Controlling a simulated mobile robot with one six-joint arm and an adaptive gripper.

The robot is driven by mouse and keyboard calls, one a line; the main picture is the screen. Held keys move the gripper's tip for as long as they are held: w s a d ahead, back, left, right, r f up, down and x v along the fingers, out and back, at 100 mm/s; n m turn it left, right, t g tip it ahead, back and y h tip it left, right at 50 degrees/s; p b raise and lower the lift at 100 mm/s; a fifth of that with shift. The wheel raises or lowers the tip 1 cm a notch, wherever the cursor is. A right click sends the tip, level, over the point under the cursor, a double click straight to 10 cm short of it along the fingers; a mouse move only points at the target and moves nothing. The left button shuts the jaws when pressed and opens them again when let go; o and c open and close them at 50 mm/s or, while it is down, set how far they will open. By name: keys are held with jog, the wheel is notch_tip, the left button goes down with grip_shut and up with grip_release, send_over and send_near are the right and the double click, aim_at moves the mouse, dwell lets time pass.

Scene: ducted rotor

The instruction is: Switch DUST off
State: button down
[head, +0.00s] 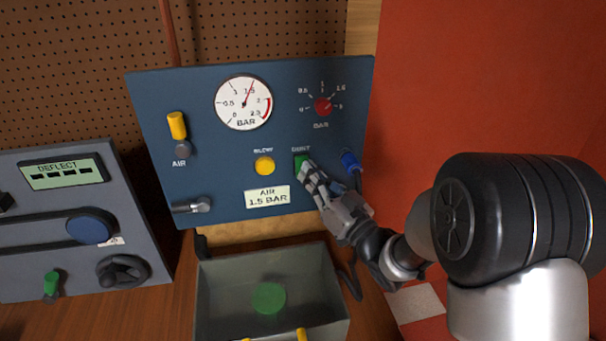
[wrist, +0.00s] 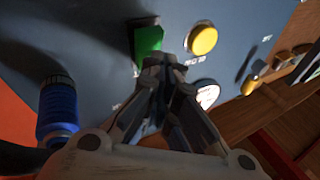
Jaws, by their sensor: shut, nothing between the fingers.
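The DUST switch (head: 299,163) is a green rocker on the blue panel (head: 220,160), under the label DUST. In the head view my gripper covers part of it. The green switch (wrist: 148,40) also shows in the wrist view, just beyond the fingertips. My gripper (head: 308,172) is shut and empty, its fingertips at the lower right of the switch. In the wrist view the closed fingertips (wrist: 168,62) are close to the switch's lower edge; I cannot tell whether they touch it. Whether the switch is on or off is unclear.
The round yellow BLOW button (head: 264,166) is left of the switch, and a blue hose fitting (head: 350,160) is right of it. A red BAR knob (head: 322,105) and a gauge (head: 243,102) are above. A grey open box (head: 215,290) stands below the panel.

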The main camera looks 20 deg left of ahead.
dwell(0.5)
jog(key=shift+w+a+f+b, duration=0.2)
jog(key=shift+w+a+b, duration=0.05)
jog(key=shift+w+b, duration=0.15)
jog(key=shift+w+a+f+b, duration=0.2)
jog(key=shift+w+b, duration=0.1)
dwell(0.6)
jog(key=shift+w, duration=0.15)
dwell(1.0)
jog(key=shift+s+r, duration=0.15)
jog(key=shift+s, duration=0.1)
jog(key=shift+s+d+r, duration=0.1)
jog(key=shift+s+d, duration=0.1)
jog(key=shift+s, duration=0.1)
dwell(0.3)
jog(key=s, duration=0.1)
jog(key=s+d+r, duration=0.2)
jog(key=s, duration=0.1)
jog(key=shift+d, duration=0.25)
